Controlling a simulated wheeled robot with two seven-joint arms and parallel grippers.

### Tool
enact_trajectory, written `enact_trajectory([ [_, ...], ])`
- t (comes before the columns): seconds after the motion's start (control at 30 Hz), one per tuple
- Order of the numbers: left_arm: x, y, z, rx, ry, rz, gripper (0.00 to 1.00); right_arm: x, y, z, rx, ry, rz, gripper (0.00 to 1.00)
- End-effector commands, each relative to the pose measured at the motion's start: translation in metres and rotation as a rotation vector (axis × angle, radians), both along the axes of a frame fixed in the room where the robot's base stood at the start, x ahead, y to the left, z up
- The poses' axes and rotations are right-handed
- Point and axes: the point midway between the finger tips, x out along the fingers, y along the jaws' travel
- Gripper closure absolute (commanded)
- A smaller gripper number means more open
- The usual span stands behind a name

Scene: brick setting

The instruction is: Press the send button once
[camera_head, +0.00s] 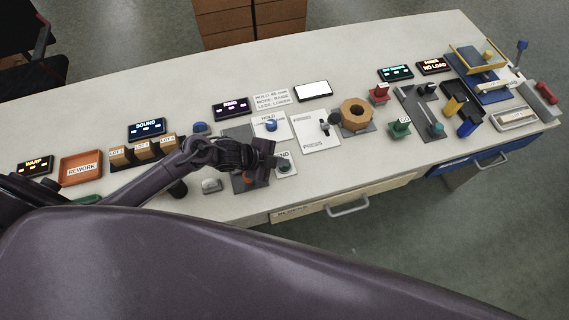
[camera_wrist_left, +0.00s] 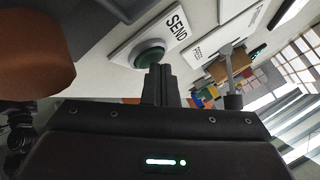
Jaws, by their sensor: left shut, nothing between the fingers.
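The send button is a dark green round cap on a white plate lettered "SEND". In the head view the button (camera_head: 284,166) sits near the front edge of the table, right beside my left gripper (camera_head: 270,160). In the left wrist view the green button (camera_wrist_left: 149,54) shows clearly, with its lettering to the upper right. My left gripper's closed fingers (camera_wrist_left: 161,72) are empty, and their tips overlap the button's lower right edge in that view. I cannot tell whether they touch it. My right gripper is not in view.
An orange-brown button (camera_head: 249,178) is close to the left. A drawer handle (camera_head: 349,207) juts from the table front.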

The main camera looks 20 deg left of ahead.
Motion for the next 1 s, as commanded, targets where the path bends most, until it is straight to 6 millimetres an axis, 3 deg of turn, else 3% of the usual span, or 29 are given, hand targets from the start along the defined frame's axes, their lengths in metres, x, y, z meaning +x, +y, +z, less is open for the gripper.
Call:
enact_trajectory([
  [1.0, 0.000, 0.000, 0.017, 0.001, 0.001, 0.000, 1.00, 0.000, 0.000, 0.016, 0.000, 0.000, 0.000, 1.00],
])
